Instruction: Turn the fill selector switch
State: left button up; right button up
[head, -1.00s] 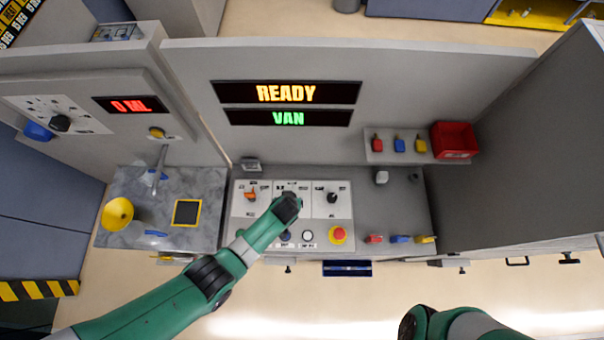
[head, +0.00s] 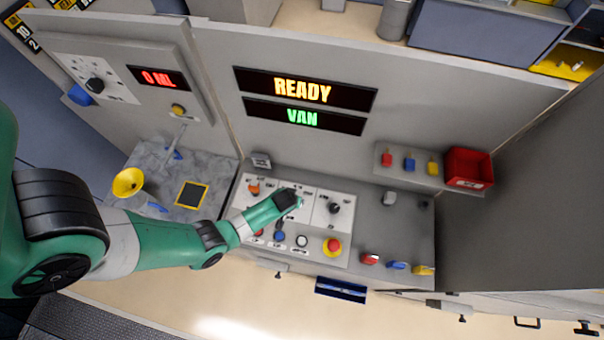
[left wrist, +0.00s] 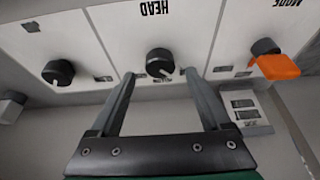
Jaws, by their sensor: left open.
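The console (head: 372,228) carries three switches side by side: an orange-handled one (head: 254,189) at left, a middle one under my gripper, and a black knob (head: 334,208) at right. My left gripper (head: 290,197) is over the middle switch and hides it in the head view. In the left wrist view the middle black knob (left wrist: 159,63) sits under the label HEAD, with the open fingertips (left wrist: 160,73) on either side; contact cannot be told. The orange handle (left wrist: 276,67) shows at right near MODE, another black knob (left wrist: 58,72) at left. No label reading fill is legible. My right gripper is out of view.
The displays read READY (head: 303,90), VAN (head: 303,116) and 0 ML (head: 158,79). A red emergency button (head: 333,246) and coloured buttons stand at the console's front. A yellow funnel (head: 128,182) is at left.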

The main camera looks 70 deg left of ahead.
pick_arm(q)
jog(key=b+x, duration=0.1)
jog(key=x, duration=0.1)
jog(key=shift+a+f, duration=0.1)
jog(key=shift+f, duration=0.3)
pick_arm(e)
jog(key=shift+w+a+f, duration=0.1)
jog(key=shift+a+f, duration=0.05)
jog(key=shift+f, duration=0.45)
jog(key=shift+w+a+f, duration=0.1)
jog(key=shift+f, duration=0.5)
pick_arm(q)
grip_shut()
